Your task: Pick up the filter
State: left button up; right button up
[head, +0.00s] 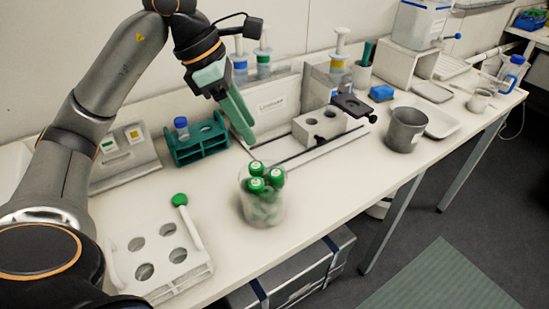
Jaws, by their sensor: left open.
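My left gripper (243,128) comes down from the upper left on its dark arm. Its green fingers point down above the bench, behind a clear beaker, and hold nothing that I can see. The fingers are seen nearly edge-on. I cannot pick out the filter with certainty. A grey holder at the back left carries two small packs, one with a green label (108,145) and one with a yellow label (134,134). A black plate (352,105) sits on a stand at the middle of the bench. My right gripper is not in view.
The beaker (262,205) holds several green-capped tubes. A white rack (160,262) with round holes stands front left, a teal rack (200,147) behind it. Syringes stand along the back. A grey cup (404,130) and white tray (440,122) stand right.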

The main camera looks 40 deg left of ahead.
pick_arm(q)
send_near(276, 171)
jog(key=shift+x, duration=4.25)
grip_shut()
